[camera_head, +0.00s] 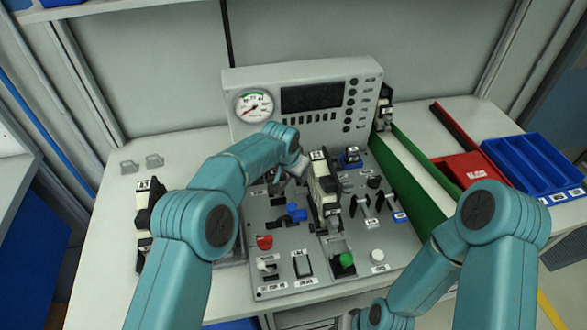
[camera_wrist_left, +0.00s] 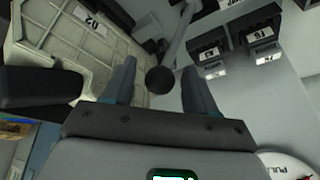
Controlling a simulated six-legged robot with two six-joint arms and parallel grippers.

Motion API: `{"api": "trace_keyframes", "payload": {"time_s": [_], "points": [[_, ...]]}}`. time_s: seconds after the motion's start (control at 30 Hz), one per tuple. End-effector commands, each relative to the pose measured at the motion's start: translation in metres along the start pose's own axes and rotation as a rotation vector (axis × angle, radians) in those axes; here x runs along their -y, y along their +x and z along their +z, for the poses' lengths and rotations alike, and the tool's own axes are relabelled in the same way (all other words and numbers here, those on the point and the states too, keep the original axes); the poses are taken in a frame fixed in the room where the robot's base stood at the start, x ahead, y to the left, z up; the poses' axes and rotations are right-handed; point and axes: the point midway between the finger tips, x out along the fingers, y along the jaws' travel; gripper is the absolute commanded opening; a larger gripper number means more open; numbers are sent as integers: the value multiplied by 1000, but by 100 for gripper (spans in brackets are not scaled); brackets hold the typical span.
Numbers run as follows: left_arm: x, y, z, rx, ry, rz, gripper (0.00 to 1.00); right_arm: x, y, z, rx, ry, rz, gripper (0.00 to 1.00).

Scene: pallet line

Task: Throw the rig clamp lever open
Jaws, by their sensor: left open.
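A lever with a grey rod and a black ball knob (camera_wrist_left: 160,80) shows in the left wrist view; I take it to be the clamp lever. My left gripper (camera_wrist_left: 158,88) is open, with one finger on each side of the knob, apart from it as far as I can tell. In the head view my left gripper (camera_head: 300,166) is over the panel, left of the upright black-and-cream unit (camera_head: 322,185); the knob cannot be made out there. My right arm is low at the right, and its gripper (camera_head: 350,320) is barely visible at the bottom edge.
The control panel (camera_head: 280,285) carries a blue handle (camera_head: 292,213), a red knob (camera_head: 264,242), a green button (camera_head: 345,260) and several switches. A gauge box (camera_head: 235,85) stands behind. Blue (camera_head: 535,165) and red (camera_head: 465,170) bins lie at the right. A ribbed cream block (camera_wrist_left: 80,45) is close left of my fingers.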

Motion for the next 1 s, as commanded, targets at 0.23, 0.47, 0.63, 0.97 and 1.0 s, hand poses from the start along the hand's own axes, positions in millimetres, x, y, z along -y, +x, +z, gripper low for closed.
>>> {"api": "trace_keyframes", "payload": {"time_s": [0.23,0.47,0.63,0.97,1.0], "points": [[1,5,0,0,-1,0,57,0,-1,0,0,0,0,43],[1,4,0,0,-1,0,8,0,-1,0,0,0,0,43],[1,4,0,-1,-2,1,0,0,0,0,0,0,0,43],[9,3,7,-73,-36,67,0,-10,27,-1,0,0,0,43],[12,2,9,-91,-45,83,0,-12,33,-1,0,0,0,43]]}}
